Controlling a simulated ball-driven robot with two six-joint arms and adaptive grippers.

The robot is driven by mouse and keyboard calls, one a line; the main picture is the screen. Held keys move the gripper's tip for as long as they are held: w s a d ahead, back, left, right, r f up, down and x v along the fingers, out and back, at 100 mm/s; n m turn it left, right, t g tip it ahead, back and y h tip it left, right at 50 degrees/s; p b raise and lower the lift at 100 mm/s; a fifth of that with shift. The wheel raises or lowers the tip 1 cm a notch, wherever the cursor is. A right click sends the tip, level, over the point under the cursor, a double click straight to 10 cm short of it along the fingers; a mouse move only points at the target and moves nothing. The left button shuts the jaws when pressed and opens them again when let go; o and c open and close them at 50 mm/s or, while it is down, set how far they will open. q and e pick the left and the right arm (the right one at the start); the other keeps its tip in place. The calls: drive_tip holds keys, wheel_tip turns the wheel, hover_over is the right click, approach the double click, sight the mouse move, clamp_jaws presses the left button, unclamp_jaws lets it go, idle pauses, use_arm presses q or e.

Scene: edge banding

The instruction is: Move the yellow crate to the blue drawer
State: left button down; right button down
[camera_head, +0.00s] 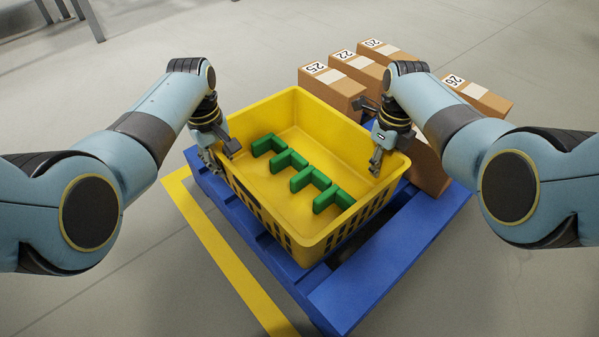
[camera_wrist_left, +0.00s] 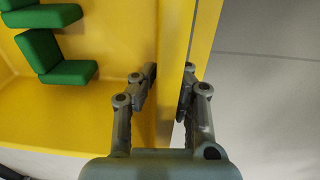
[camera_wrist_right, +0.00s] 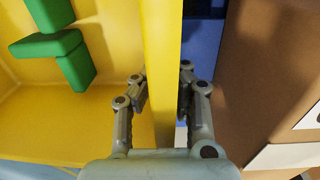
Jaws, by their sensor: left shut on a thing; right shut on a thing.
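The yellow crate (camera_head: 285,206) sits over a blue pallet (camera_head: 365,275) in the head view, with several green L-shaped parts (camera_head: 327,197) inside. No blue drawer is clearly seen. My left gripper (camera_head: 221,158) is shut on the crate's left wall; its fingers straddle the yellow rim (camera_wrist_left: 190,35) in the left wrist view (camera_wrist_left: 168,85). My right gripper (camera_head: 378,160) is shut on the crate's right wall; its fingers are on both sides of the rim (camera_wrist_right: 161,40) in the right wrist view (camera_wrist_right: 162,85). Whether the crate touches the pallet cannot be told.
Several cardboard boxes (camera_head: 333,84) with number labels stand on the pallet behind and right of the crate. One box (camera_wrist_right: 265,90) is close beside my right gripper. A yellow floor line (camera_head: 225,255) runs along the pallet's left side. Grey floor lies open around.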

use_arm(q)
drive_tip(key=shift+r, duration=0.15)
use_arm(e)
drive_tip(key=shift+r, duration=0.15)
